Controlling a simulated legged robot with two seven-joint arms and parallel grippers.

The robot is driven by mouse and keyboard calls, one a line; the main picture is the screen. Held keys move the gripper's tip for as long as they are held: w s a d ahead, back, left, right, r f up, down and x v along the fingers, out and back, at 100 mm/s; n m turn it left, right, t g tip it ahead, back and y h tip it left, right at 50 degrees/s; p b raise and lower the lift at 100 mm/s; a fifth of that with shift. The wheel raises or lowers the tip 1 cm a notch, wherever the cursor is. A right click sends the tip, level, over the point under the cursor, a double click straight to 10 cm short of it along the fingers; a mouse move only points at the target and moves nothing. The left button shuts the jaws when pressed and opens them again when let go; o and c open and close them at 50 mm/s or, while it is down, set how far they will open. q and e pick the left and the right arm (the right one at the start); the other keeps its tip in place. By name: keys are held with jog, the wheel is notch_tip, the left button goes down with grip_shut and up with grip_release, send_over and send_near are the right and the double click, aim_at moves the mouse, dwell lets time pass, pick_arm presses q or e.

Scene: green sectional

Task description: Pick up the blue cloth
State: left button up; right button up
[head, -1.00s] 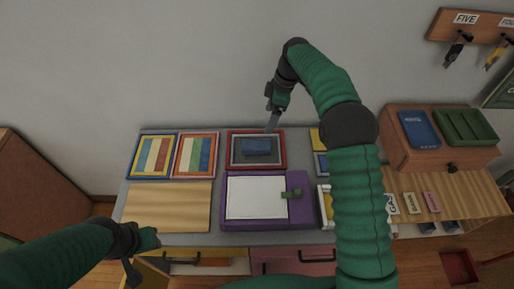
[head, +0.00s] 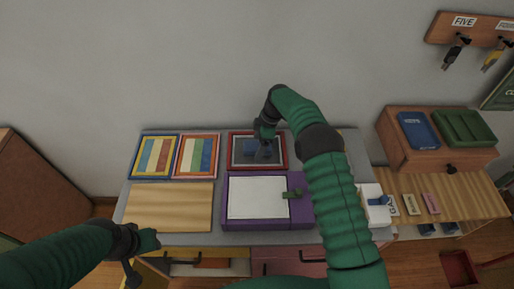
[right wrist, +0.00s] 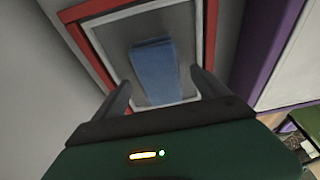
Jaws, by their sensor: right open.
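The blue cloth (right wrist: 155,72) lies in a grey tray with a red frame (right wrist: 210,35). In the right wrist view it sits between the two fingers of my open right gripper (right wrist: 160,90), with nothing gripped. In the head view my right gripper (head: 264,150) is over the red-framed tray (head: 284,152) and partly covers the cloth (head: 250,147). Whether the fingers touch the cloth I cannot tell. My left gripper (head: 136,270) is low at the left, in front of the table, away from the cloth; its jaws are unclear.
Two striped framed boards (head: 155,157) lie left of the tray. A purple board with a white sheet (head: 258,198) lies just in front of it, and a wooden board (head: 170,207) at front left. A wooden cabinet (head: 440,150) stands at the right. The wall is close behind.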

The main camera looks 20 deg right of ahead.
jog(key=shift+w+f, duration=0.1)
jog(key=shift+f, duration=0.35)
jog(key=c, duration=1.5)
